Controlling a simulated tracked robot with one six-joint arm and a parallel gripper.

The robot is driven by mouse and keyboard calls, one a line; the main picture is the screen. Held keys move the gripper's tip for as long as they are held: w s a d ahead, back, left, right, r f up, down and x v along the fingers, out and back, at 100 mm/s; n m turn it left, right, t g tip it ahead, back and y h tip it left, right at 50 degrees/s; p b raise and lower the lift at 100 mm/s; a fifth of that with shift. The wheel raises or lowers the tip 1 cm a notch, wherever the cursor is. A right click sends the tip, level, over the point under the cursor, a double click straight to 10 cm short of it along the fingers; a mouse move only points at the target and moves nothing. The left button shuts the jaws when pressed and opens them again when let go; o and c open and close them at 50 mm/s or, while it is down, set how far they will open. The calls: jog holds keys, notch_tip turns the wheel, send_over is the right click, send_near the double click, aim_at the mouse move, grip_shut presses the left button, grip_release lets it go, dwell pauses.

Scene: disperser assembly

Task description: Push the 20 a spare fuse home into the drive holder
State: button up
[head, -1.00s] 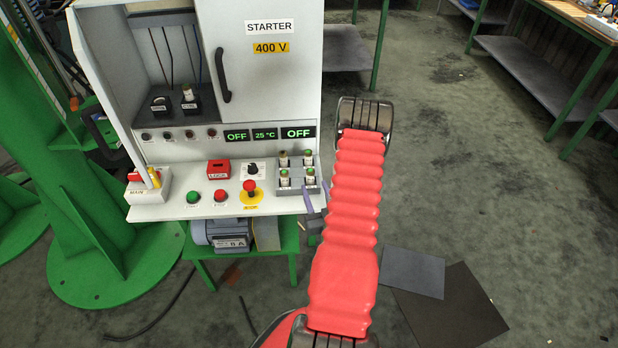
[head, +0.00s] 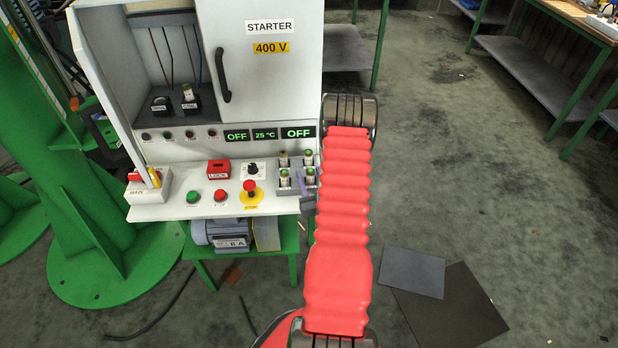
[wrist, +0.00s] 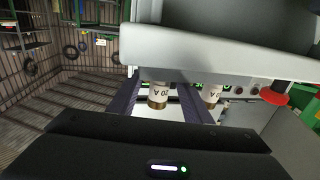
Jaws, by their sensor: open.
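A spare fuse marked 20 A (wrist: 158,94), pale with a brass end, stands between the two purple fingers of my open gripper (wrist: 160,86) in the wrist view. I cannot tell whether either finger touches it. In the head view one finger of my gripper (head: 302,183) shows at the grey fuse rack (head: 288,192), beside its front right fuse (head: 310,175); the other finger is hidden by my arm. The drive holder appears to be the left black block (head: 160,104) in the cabinet, with no fuse seen standing in it.
The right black block (head: 191,107) holds a fuse. The open cabinet door (head: 258,60) stands above the rack. A red stop button (head: 250,187), a red lock box (head: 218,167) and a knob (head: 252,169) lie left of the rack. A second fuse (wrist: 212,92) is close to the right finger.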

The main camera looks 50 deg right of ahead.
jog(key=shift+w+d, duration=0.1)
jog(key=shift+c, duration=0.3)
grip_shut()
dwell(0.5)
jog(key=shift+r, duration=0.1)
jog(key=shift+r, duration=4.95)
